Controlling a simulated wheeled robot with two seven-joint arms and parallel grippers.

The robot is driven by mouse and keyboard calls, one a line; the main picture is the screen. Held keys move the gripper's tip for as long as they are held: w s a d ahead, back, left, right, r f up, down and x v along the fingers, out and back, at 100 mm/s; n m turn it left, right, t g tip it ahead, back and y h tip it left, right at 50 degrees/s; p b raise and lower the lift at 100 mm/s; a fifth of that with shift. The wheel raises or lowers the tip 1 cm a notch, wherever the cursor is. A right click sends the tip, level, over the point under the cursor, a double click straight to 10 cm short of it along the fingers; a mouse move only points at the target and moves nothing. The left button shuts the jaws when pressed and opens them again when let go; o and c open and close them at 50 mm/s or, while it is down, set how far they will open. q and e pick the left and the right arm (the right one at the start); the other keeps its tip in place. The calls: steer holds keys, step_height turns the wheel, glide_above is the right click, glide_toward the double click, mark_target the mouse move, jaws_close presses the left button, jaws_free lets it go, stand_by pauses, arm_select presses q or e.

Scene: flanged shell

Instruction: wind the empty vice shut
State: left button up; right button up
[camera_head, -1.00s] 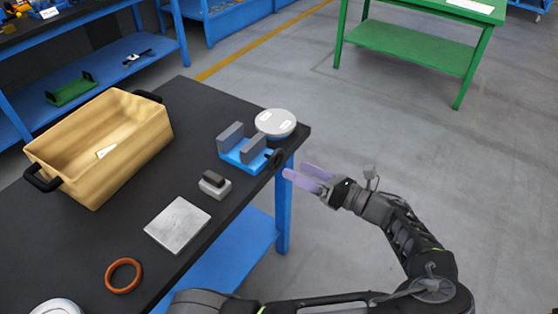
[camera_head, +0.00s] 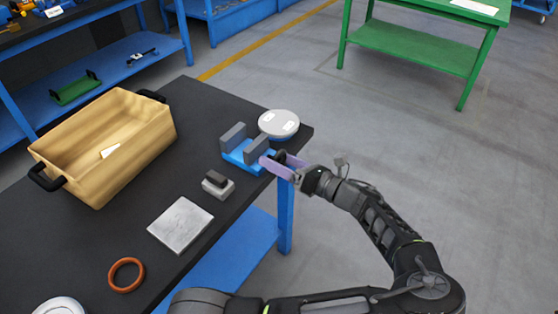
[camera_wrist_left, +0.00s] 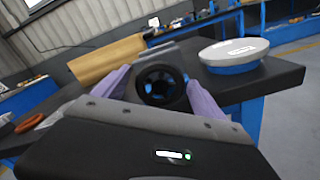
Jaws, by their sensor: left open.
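The vice (camera_head: 237,156) stands at the right edge of the dark bench, with a blue base and two upright grey jaws (camera_head: 233,137). The jaws are apart and nothing lies between them. Its black handwheel (camera_head: 281,156) faces the edge and is partly covered by my fingers in the head view. My left gripper (camera_head: 279,167) is open at the handwheel. In the left wrist view the round black wheel (camera_wrist_left: 160,82) sits between the two spread purple fingers; I cannot tell whether either touches it. My right gripper is not in view.
A round grey-white disc on a blue base (camera_head: 279,123) stands close behind the vice. A small grey block with a dark top (camera_head: 217,185), a silver plate (camera_head: 181,225), an orange ring (camera_head: 112,276) and a tan bin (camera_head: 152,138) share the bench.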

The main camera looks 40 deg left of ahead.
arm_select(q)
steer(key=c, duration=1.4)
steer(key=shift+o, duration=0.2)
steer(key=shift+n, duration=0.3)
